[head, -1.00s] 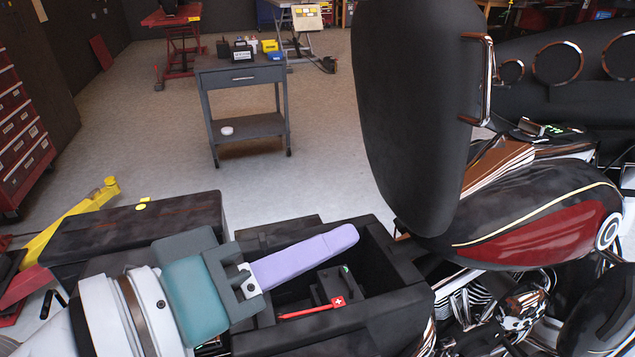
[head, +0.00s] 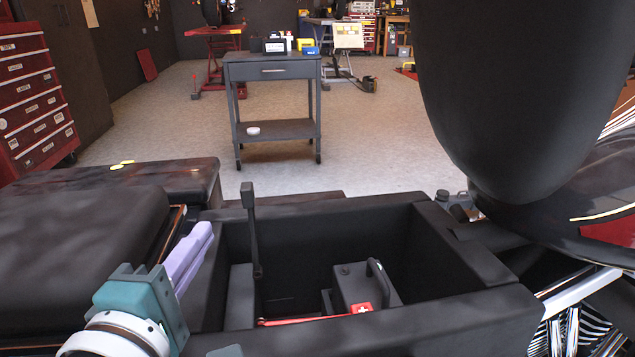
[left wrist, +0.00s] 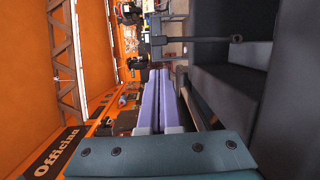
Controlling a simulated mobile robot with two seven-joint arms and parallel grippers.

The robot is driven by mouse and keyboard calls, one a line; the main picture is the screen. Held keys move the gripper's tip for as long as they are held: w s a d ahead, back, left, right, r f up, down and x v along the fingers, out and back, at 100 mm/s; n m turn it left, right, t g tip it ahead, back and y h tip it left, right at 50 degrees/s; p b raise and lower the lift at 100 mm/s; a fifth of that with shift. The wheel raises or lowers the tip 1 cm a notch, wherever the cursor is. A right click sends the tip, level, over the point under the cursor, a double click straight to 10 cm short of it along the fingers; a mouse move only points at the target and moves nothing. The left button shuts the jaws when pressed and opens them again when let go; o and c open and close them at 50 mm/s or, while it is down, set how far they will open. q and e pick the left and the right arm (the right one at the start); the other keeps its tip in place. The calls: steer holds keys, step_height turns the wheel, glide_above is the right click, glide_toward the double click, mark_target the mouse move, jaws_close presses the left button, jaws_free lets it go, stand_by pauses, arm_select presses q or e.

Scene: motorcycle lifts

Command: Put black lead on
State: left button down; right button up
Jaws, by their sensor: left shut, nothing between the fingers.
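A dark battery (head: 350,285) sits in the open black box (head: 470,318) below centre in the head view. A red lead (head: 295,321) runs along the box bottom to a red tag with a white cross (head: 362,308) on the battery. A black loop (head: 380,280) stands at the battery's right. A thin black bar (head: 252,230) stands upright in the box's left part; I cannot tell whether it is the black lead. It also shows in the left wrist view (left wrist: 195,40). My left gripper (head: 202,234), with lavender fingers, is shut and empty at the box's left edge. My right gripper is out of view.
A black padded case (head: 80,225) lies left of the box. The raised black seat (head: 510,90) hangs at the upper right, above the motorcycle tank (head: 590,225). A grey cart (head: 272,70) stands behind on open floor. A red tool cabinet (head: 35,100) is at the left.

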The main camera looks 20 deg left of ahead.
arm_select(q)
steer(key=b, duration=0.2)
glide_above(253, 232)
steer(key=s+a, duration=0.2)
steer(key=s, duration=0.1)
steer(key=shift+w+f, duration=0.15)
steer(key=shift+f, duration=0.15)
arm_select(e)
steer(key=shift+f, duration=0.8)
arm_select(q)
steer(key=shift+p, duration=0.3)
